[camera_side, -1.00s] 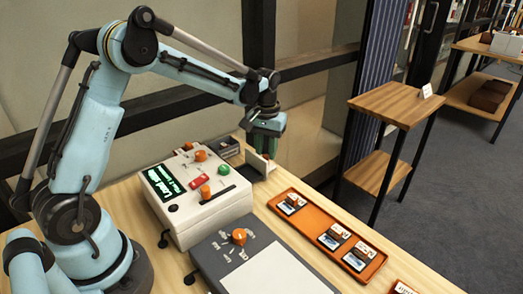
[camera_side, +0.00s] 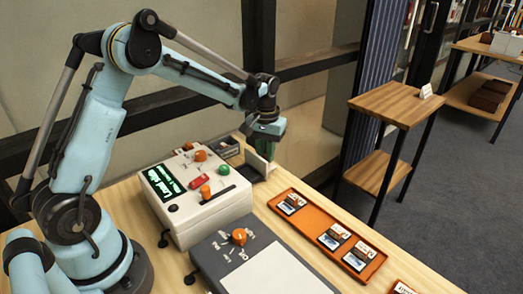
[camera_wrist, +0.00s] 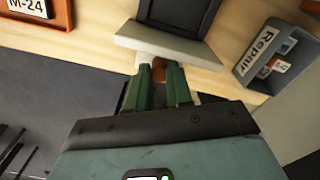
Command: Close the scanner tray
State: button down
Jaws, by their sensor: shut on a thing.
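The scanner (camera_side: 205,215) is a white box with a lit green screen, orange knobs and a green button. Its tray has a pale upright front panel (camera_side: 257,162) behind the scanner's right end, with a dark tray bed beside it. In the wrist view the pale panel (camera_wrist: 165,44) crosses the top middle, and the dark tray bed (camera_wrist: 180,14) lies beyond it. My gripper (camera_side: 268,148) is at the panel. In the wrist view my green fingers (camera_wrist: 160,75) are closed around a small orange-brown handle (camera_wrist: 158,68), mostly hidden between them.
An orange tray (camera_side: 290,222) with several cartridges lies right of the scanner. A grey device (camera_side: 215,258) stands in front. A grey bin labelled "Repair" (camera_wrist: 275,55) is near my gripper at the right of the wrist view. An orange "M-24" holder (camera_wrist: 35,12) shows at upper left.

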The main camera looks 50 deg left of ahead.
jog(key=s, duration=0.9)
jog(key=shift+s, duration=0.25)
jog(key=c, duration=1.3)
grip_release()
jog(key=shift+r, duration=0.1)
notch_tip(320, 180, up, 12)
jog(key=shift+w, duration=0.1)
